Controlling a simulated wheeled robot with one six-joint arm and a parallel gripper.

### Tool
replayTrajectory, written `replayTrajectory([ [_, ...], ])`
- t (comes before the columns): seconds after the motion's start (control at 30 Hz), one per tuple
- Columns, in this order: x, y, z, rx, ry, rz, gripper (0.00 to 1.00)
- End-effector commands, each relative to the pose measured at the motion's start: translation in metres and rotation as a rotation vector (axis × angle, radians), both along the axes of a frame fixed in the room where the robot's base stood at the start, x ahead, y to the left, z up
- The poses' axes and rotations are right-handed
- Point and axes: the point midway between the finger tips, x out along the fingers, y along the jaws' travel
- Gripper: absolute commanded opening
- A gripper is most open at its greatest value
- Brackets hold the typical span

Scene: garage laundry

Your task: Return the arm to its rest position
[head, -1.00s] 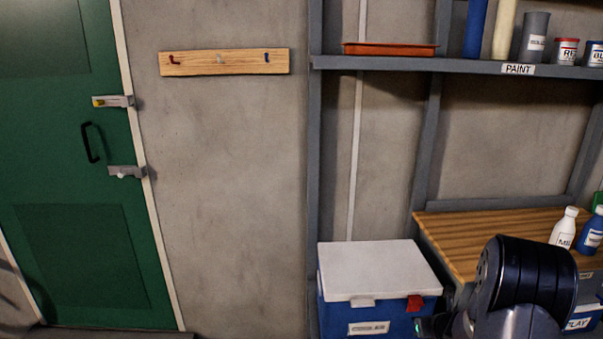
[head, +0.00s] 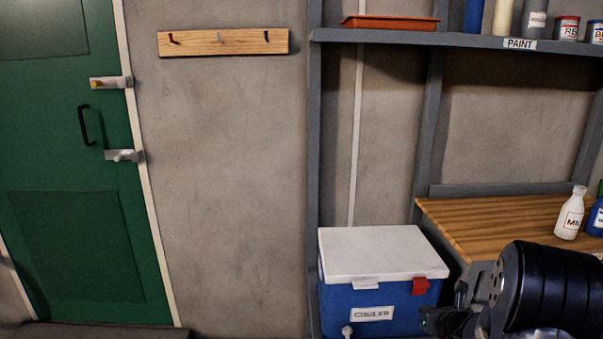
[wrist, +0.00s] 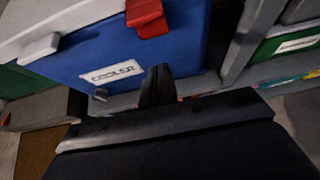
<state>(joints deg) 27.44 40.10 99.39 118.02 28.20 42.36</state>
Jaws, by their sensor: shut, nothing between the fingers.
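My arm (head: 545,290) shows at the lower right of the head view, folded in front of the workbench. My gripper (wrist: 158,85) is shut and empty in the wrist view, its dark fingers together in front of the blue cooler (wrist: 150,55). In the head view only a small dark part of the gripper (head: 445,318) shows beside the cooler (head: 385,295). The cooler has a white lid, a red latch and a label reading COOLER. I cannot tell whether the fingers touch it.
A wooden workbench (head: 475,225) with a white bottle (head: 571,212) stands at the right. Above it is a paint shelf (head: 470,40) with a red tray (head: 390,23). A green door (head: 70,180) is at the left. The wall between door and cooler is clear below the hook board (head: 223,42).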

Motion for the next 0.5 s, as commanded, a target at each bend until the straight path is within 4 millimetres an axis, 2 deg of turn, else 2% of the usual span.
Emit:
replayTrajectory([
  [0.03, -0.0005, -0.0002, -0.0065, 0.001, -0.01, -0.001, 0.0],
  [0.5, -0.0014, 0.0, -0.0133, 0.004, -0.114, 0.0, 0.0],
])
